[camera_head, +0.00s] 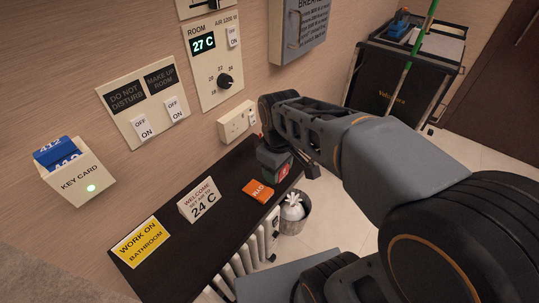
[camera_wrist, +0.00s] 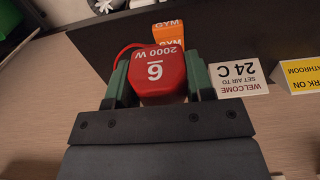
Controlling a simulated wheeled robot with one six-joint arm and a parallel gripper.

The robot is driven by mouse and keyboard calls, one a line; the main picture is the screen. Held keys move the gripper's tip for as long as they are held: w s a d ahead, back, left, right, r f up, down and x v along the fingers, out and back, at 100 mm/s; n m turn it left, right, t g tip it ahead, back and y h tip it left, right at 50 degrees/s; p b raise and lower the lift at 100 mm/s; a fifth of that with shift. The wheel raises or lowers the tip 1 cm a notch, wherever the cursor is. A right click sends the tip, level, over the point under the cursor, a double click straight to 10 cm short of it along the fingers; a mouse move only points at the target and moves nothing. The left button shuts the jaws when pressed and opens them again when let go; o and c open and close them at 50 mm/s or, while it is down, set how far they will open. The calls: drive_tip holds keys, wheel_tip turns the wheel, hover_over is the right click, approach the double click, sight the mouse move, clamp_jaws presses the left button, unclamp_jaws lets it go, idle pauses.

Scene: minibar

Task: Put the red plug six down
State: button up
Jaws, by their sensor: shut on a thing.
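The red plug six (camera_wrist: 160,72), marked "6" and "2000 W", is between the two green fingers of my gripper (camera_wrist: 158,78) in the wrist view. The fingers are shut on its sides. A red cord runs from its left side. In the head view, a small red part of the plug (camera_head: 284,172) shows at my gripper (camera_head: 278,164), above the far end of the dark shelf (camera_head: 205,240). I cannot tell whether the plug touches the shelf. My arm hides part of that area.
An orange tag block (camera_head: 258,190) lies on the shelf near my gripper. A white "24 C" card (camera_head: 201,200) and a yellow "work on bathroom" card (camera_head: 138,243) stand to the left. A wall socket (camera_head: 237,122) is behind. A bin (camera_head: 293,214) stands on the floor beside the shelf.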

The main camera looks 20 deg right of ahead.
drive_tip(key=w+d+f, duration=0.1)
drive_tip(key=w+f, duration=0.2)
drive_tip(key=w, duration=0.1)
drive_tip(key=w+d+f, duration=0.1)
drive_tip(key=w+f, duration=0.2)
drive_tip(key=w, duration=0.1)
drive_tip(key=w+f, duration=0.2)
drive_tip(key=w, duration=0.2)
drive_tip(key=shift+w+d+f, duration=0.35)
drive_tip(key=shift+d+f, duration=0.05)
drive_tip(key=shift+w+f, duration=0.15)
drive_tip(key=shift+f, duration=0.15)
drive_tip(key=shift+w+f, duration=0.15)
drive_tip(key=shift+f, duration=1.45)
